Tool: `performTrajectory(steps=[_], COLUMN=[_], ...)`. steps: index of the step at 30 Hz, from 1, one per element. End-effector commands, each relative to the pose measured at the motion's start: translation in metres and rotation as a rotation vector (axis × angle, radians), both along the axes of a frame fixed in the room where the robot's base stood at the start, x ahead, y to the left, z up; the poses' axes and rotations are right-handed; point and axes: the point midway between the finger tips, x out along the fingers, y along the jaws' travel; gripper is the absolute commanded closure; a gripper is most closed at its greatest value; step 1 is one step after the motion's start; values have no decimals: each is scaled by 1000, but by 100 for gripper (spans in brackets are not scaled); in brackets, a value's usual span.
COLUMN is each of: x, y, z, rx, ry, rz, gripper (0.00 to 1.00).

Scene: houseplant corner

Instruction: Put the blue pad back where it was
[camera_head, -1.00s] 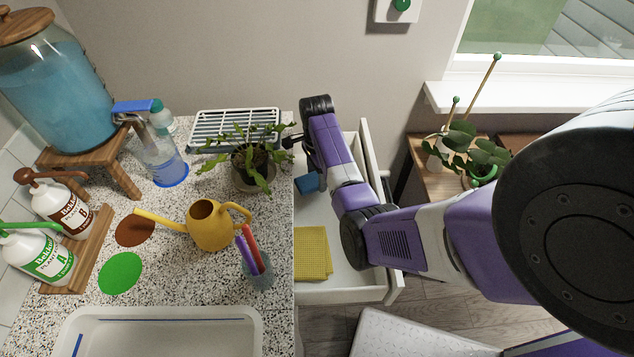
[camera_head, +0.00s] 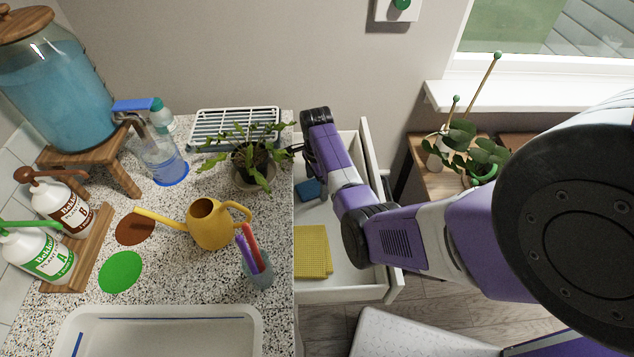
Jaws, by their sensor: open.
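The blue pad (camera_head: 308,190) lies in the open white drawer (camera_head: 345,274), near its left side, and is partly covered by my arm. A yellow cloth-like pad (camera_head: 312,251) lies in the same drawer, closer to the bottom of the picture. My gripper (camera_head: 300,152) is at the drawer's upper left part, just above the blue pad in the picture. It is open and seems apart from the pad. My own wrist and forearm hide much of it.
The speckled counter (camera_head: 185,265) borders the drawer on the left. A potted plant (camera_head: 252,166) and a white rack (camera_head: 232,124) stand near its edge by my gripper. A yellow watering can (camera_head: 210,224) and a cup of pens (camera_head: 257,273) stand nearby.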

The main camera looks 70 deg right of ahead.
Motion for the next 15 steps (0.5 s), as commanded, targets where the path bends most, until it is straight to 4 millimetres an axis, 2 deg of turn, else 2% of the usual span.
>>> performTrajectory(steps=[8,15], x=[1,1], y=[-1,-1], z=[10,55], rx=[-2,-5], ry=[-2,-4], rz=[0,0], gripper=[17,17])
